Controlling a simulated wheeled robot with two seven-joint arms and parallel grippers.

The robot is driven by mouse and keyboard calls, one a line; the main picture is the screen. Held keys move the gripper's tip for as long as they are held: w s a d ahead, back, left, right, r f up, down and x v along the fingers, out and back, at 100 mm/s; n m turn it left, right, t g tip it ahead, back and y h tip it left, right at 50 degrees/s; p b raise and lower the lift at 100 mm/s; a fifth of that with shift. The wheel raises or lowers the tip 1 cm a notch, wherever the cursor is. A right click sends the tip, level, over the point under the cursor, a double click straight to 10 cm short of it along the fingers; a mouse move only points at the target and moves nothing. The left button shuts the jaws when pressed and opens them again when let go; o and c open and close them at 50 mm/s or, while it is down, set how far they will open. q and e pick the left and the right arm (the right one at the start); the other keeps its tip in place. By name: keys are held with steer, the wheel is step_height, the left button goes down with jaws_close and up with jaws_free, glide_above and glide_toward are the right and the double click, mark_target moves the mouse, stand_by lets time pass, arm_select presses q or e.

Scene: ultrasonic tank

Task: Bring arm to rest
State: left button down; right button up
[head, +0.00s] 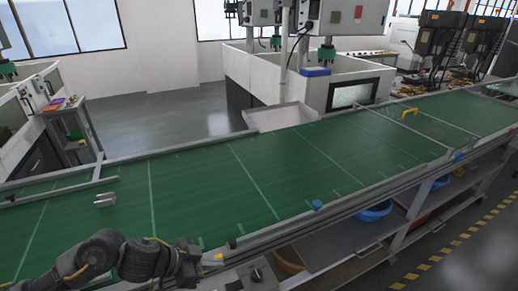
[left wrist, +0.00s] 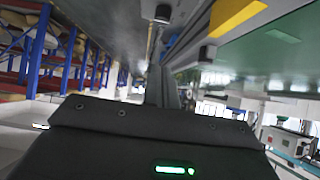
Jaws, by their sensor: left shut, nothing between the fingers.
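My left arm comes in at the lower left of the head view, and its dark left gripper (head: 190,262) is by the near edge of the green work surface (head: 190,190). The gripper is shut and I see nothing held in it. In the left wrist view a dark housing with a small green light fills the bottom, and the fingertips are hard to make out. My right arm and gripper do not show.
A small metal piece (head: 105,200) lies on the green surface at the left. A yellow handle-shaped object (head: 409,112) is at the far right. A blue bowl (head: 375,211) sits on the shelf below. White tank units (head: 300,75) stand behind. The middle of the surface is clear.

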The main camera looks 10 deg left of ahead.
arm_select(q)
steer(key=s+a+f+n+g+y, duration=0.1)
steer(key=s+a+f+n+y, duration=0.4)
steer(key=s, duration=0.5)
steer(key=s+a+f+n+g+y, duration=0.15)
steer(key=s+f+n+y, duration=0.35)
steer(key=s, duration=0.6)
step_height(320, 180, down, 33)
steer(key=s+g+h+b, duration=0.1)
steer(key=s+b, duration=0.1)
steer(key=b, duration=0.3)
steer(key=s+a+f+g+b, duration=0.1)
steer(key=s+a+f+b, duration=0.2)
steer(key=s+f, duration=1.2)
step_height(320, 180, down, 3)
steer(key=shift+s+a+f+m, duration=0.2)
steer(key=shift+s+a+m, duration=0.1)
steer(key=shift+m, duration=0.1)
